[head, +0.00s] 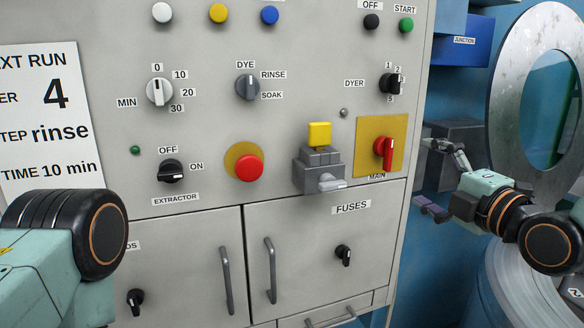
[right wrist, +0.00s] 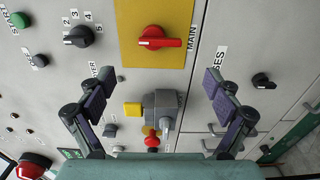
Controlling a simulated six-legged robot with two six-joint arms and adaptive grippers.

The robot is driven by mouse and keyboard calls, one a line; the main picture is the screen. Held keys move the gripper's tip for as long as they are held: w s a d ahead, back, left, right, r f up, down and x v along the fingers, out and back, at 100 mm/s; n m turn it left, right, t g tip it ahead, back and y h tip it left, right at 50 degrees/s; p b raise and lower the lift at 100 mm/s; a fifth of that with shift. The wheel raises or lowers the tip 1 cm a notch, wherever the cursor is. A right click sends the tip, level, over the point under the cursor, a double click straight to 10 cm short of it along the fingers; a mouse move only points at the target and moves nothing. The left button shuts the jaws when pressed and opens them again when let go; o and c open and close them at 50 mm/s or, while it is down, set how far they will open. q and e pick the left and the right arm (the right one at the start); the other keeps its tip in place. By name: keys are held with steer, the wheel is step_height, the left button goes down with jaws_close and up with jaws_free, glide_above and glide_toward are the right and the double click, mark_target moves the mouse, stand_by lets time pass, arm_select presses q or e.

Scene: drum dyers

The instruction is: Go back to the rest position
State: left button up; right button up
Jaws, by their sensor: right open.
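My right gripper (head: 432,176) is in the head view at the right, beside the right edge of the grey control panel (head: 215,125). Its fingers are spread and hold nothing. In the right wrist view the open fingers (right wrist: 160,95) frame part of the panel, with the red MAIN switch (right wrist: 158,38) on its yellow plate beyond them. The MAIN switch (head: 386,152) also shows in the head view, left of the gripper and apart from it. My left arm shows at the lower left of the head view; its gripper is out of frame.
A grey switch box with a yellow top (head: 318,165) juts from the panel. A red mushroom button (head: 249,168) and several knobs also stick out. Cabinet doors with handles (head: 270,270) are below. A round metal drum door (head: 510,110) stands at the right, behind my right arm.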

mark_target(389, 155)
steer(key=x, duration=1)
steer(key=shift+a+f, duration=0.1)
steer(key=shift+m+p, duration=0.4)
steer(key=shift+p, duration=0.1)
steer(key=m+p, duration=0.2)
steer(key=m, duration=0.1)
steer(key=shift+s+r+p, duration=0.25)
steer(key=shift+r+p, duration=0.1)
steer(key=shift+p, duration=0.05)
steer(key=m+p, duration=0.2)
steer(key=m, duration=0.1)
steer(key=shift+w+a+m+p, duration=0.1)
steer(key=shift+a+m+p, duration=0.1)
steer(key=shift+m+p, duration=0.1)
steer(key=m+p, duration=0.2)
steer(key=m, duration=0.1)
steer(key=shift+r, duration=0.3)
steer(key=m+p, duration=0.2)
steer(key=m, duration=0.1)
steer(key=shift+a, duration=0.1)
steer(key=shift+m, duration=0.5)
steer(key=shift+f, duration=0.1)
